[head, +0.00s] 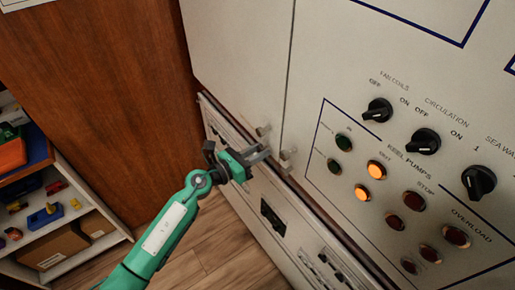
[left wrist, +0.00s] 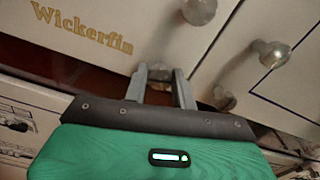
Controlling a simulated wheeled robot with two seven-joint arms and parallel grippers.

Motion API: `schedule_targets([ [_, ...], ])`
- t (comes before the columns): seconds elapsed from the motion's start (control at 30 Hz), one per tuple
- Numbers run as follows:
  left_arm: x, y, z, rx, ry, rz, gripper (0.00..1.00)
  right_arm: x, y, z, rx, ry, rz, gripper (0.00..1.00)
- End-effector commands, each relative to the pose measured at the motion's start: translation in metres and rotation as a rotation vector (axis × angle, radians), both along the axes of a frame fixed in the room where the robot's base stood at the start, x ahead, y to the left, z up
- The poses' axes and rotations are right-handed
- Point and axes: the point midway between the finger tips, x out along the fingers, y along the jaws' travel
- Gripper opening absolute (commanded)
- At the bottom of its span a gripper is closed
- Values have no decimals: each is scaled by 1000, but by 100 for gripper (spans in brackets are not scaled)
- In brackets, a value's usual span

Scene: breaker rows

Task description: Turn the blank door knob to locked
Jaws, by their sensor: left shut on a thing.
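The blank door (head: 238,62) is the plain off-white door left of the seam. A round metal knob (head: 263,130) sits near its lower right corner and also shows at the top of the left wrist view (left wrist: 198,10). I cannot tell its locked or unlocked position. My left gripper (head: 266,152) is just below that knob, apart from it. In the left wrist view its fingers (left wrist: 161,76) are shut on a small metal knob-like piece (left wrist: 159,71), mostly hidden between them. My right gripper is not in view.
The neighbouring switch door (head: 310,70) has its own knob (head: 288,154), right of my fingertips, plus rotary switches (head: 424,141) and lamps. A lower panel (head: 305,235) with breakers stands below. A shelf unit (head: 95,208) is at left. Gold "Wickerfin" lettering (left wrist: 82,28) shows in the wrist view.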

Motion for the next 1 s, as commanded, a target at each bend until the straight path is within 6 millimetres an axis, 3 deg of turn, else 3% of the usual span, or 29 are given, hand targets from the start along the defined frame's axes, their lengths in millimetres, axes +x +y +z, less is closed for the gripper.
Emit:
schedule_targets([
  [0.2,0,1,4,-117,167,0,4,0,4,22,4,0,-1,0],
  [1.0,1,1,2,-561,777,2,4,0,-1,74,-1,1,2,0],
])
